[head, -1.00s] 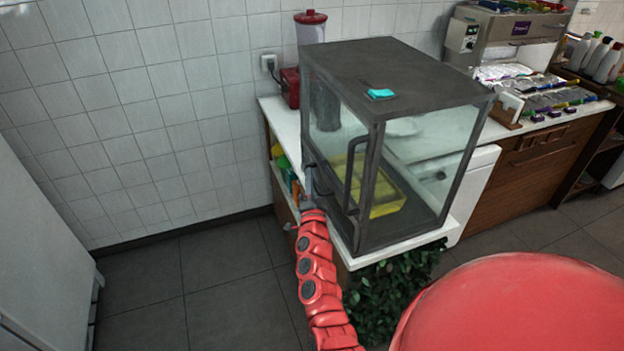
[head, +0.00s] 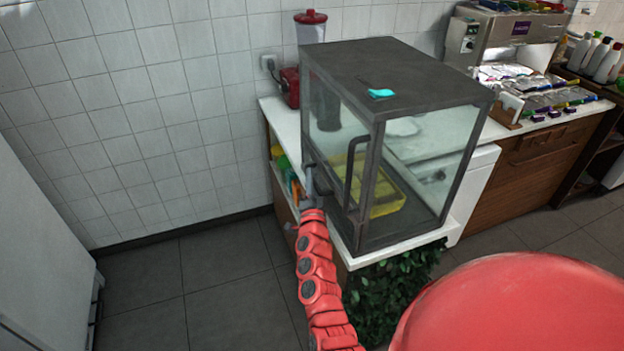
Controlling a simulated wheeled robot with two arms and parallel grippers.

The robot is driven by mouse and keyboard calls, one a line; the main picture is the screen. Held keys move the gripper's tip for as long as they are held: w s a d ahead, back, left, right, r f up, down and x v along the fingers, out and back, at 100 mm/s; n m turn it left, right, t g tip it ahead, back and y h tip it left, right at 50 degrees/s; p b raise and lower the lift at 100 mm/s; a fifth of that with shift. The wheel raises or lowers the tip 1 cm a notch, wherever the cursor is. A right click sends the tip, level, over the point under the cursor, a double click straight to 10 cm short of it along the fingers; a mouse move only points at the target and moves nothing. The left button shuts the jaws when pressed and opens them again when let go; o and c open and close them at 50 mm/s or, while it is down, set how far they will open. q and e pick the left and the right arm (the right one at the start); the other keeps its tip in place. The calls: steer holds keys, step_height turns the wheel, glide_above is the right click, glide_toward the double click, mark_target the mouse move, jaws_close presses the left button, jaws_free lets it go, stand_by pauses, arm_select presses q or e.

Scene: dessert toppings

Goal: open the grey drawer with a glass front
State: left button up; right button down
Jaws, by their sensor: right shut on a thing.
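The grey case (head: 395,70) with glass panels stands on the white counter near the middle of the head view. Its front faces left and carries two dark handles; the nearer one (head: 349,180) is free. My right gripper (head: 312,180) is at the other handle, toward the far left of the front, and is shut on it. The fingers are small and dark here, and they hide most of that handle. The glass front looks closed. A yellow tray (head: 385,205) lies inside the case. My left gripper is not in view.
A cyan item (head: 381,93) lies on the case top. A red-lidded container (head: 311,27) stands behind it on the counter (head: 284,118). Green plants (head: 385,285) are below the counter. The floor (head: 225,265) to the left is clear, up to a white cabinet (head: 40,200).

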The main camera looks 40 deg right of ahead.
stand_by(0.6)
steer(key=w+a, duration=0.2)
steer(key=a, duration=0.9)
steer(key=w+a, duration=0.3)
steer(key=a, duration=0.9)
steer(key=shift+w+a, duration=0.3)
steer(key=c, duration=0.8)
jaws_free()
steer(key=shift+c, duration=0.2)
steer(key=b+v, duration=0.3)
steer(key=v, duration=1.4)
steer(key=shift+s+b, duration=0.2)
steer(key=shift+b, duration=0.1)
